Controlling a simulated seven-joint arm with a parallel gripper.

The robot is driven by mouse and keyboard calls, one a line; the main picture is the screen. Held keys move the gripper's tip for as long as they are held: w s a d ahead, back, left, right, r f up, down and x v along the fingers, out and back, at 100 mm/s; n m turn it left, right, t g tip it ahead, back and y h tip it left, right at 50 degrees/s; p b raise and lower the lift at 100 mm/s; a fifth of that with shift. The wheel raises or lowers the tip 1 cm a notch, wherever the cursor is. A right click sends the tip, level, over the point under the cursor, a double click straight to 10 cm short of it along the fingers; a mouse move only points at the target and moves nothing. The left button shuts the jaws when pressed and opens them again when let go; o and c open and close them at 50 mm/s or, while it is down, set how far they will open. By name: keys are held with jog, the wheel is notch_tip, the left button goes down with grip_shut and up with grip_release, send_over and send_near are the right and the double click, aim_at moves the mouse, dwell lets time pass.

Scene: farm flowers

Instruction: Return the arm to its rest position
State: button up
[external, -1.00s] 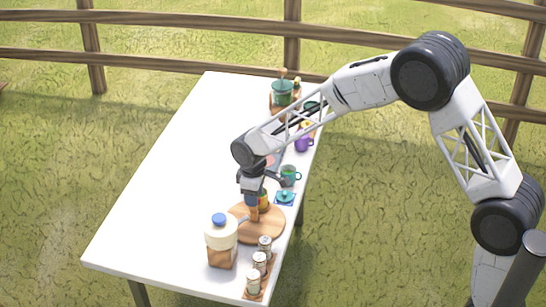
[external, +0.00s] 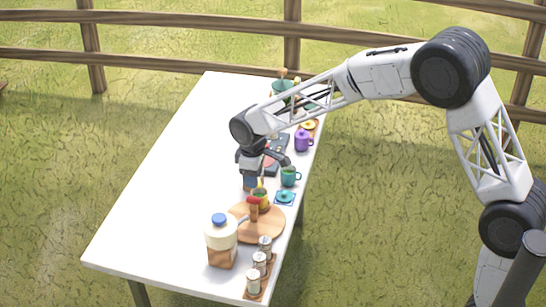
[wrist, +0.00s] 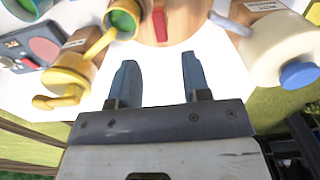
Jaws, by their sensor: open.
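My gripper (external: 249,183) is open and hangs above the white table, a little behind the round wooden board (external: 270,226). In the wrist view its two blue-grey fingers (wrist: 160,80) are apart, with only bare white table between them. A red-topped item (external: 253,206) stands at the board. Beside it is a yellow item with a green inside (external: 262,198). In the wrist view this green-and-yellow item (wrist: 123,20) and the red part (wrist: 160,26) lie beyond the fingertips, clear of them.
A cream jar with a blue lid (external: 220,236) stands at the board's front left, near several shakers (external: 260,262). A teal mug (external: 289,176), a purple mug (external: 302,140) and a green pot (external: 282,90) line the right edge. The table's left side (external: 165,190) is clear.

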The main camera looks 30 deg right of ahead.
jog(key=s+d+r+m+t, duration=0.1)
jog(key=s+d+r+m, duration=0.4)
jog(key=s+d+r, duration=1.15)
jog(key=s+d+m, duration=0.1)
jog(key=s+d, duration=0.2)
jog(key=s, duration=0.6)
jog(key=s+d+m+t, duration=0.1)
jog(key=s+d+m, duration=0.1)
jog(key=s, duration=0.7)
jog(key=s+d+m, duration=0.1)
jog(key=s+d, duration=0.3)
jog(key=s, duration=0.5)
jog(key=shift+s+d+f+t, duration=0.15)
jog(key=shift+d+f+t, duration=0.15)
jog(key=shift+d, duration=0.05)
